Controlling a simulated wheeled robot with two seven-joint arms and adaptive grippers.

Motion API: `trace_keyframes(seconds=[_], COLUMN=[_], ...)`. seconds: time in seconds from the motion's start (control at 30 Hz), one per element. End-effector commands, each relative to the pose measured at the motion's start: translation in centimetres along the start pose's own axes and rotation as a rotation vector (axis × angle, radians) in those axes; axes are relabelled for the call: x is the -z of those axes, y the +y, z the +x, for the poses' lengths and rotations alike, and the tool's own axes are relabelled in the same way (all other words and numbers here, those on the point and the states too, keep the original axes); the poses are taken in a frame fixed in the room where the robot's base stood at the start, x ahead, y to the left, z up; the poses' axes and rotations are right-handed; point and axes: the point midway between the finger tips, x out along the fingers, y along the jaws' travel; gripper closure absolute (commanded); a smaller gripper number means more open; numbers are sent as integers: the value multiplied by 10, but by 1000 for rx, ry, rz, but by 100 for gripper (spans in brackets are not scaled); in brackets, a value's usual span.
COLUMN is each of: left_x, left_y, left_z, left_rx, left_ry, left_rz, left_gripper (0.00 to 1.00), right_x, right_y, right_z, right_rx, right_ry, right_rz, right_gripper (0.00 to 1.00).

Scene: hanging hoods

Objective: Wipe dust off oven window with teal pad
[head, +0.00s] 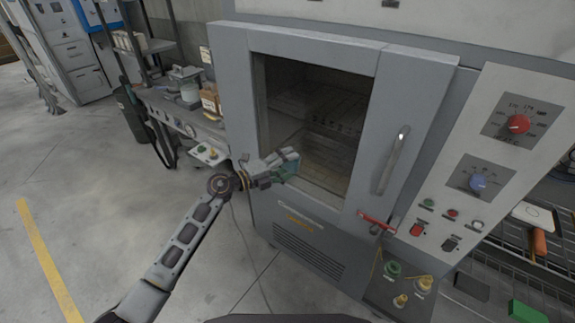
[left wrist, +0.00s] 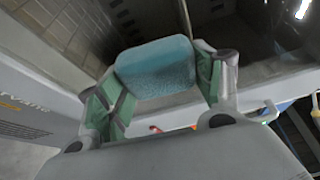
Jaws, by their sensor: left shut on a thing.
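The grey oven stands in front of me with its door shut. Its window (head: 318,110) is dark, and racks show behind the glass. My left gripper (head: 284,168) is at the lower left part of the window. In the left wrist view the gripper (left wrist: 158,80) is shut on the teal pad (left wrist: 155,68), which sits across between its two fingers. The pad also shows small in the head view (head: 287,170). It is close to the glass, but I cannot tell if it touches. Dust on the window is hard to make out. My right gripper is not in view.
The door handle (head: 392,160) is right of the window, with a red latch (head: 377,222) below it. A control panel (head: 470,150) with red and blue knobs is at the right. A cluttered bench (head: 180,110) stands at the left. The floor at left is clear.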

Motion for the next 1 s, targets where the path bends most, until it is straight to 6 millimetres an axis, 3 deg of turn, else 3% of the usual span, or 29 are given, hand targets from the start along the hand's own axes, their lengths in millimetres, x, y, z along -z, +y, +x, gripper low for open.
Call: trace_keyframes(seconds=[1.0], left_x=[-4], left_y=[0], left_z=[9], left_rx=[0], left_ry=[0], left_rz=[-1], left_gripper=[53], right_x=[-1], right_y=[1], right_z=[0], right_rx=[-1], right_ry=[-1], right_rz=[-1], right_gripper=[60])
